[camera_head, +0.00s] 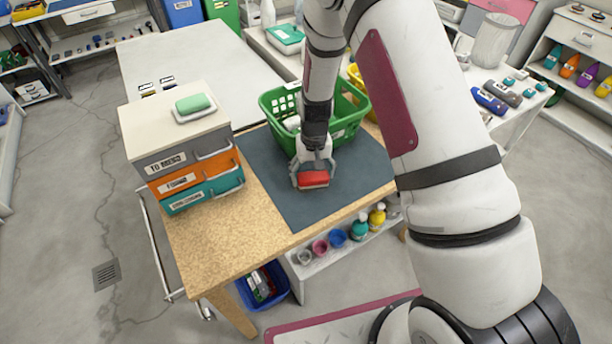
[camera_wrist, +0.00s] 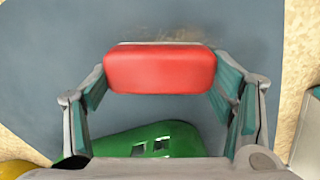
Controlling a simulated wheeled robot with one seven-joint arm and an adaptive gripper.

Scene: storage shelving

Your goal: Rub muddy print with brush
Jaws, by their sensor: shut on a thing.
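My gripper (camera_head: 313,178) is shut on a red brush (camera_head: 314,180) with a block-shaped back, above or on the dark blue-grey mat (camera_head: 270,190). In the wrist view the red brush (camera_wrist: 160,70) sits between the two fingers, with a thin pale strip along its far edge. A faint brownish smudge, the muddy print (camera_wrist: 180,36), shows on the mat (camera_wrist: 60,50) just beyond that edge. The brush may hide part of the print. I cannot tell whether the brush touches the mat. The print is not visible in the head view.
A green basket (camera_head: 345,128) stands on the mat's far side, close behind my gripper. A drawer unit (camera_head: 150,140) with a green soap-like block (camera_head: 193,103) on top stands to the left. The mat's front left is clear. A lower shelf holds small pots and bottles.

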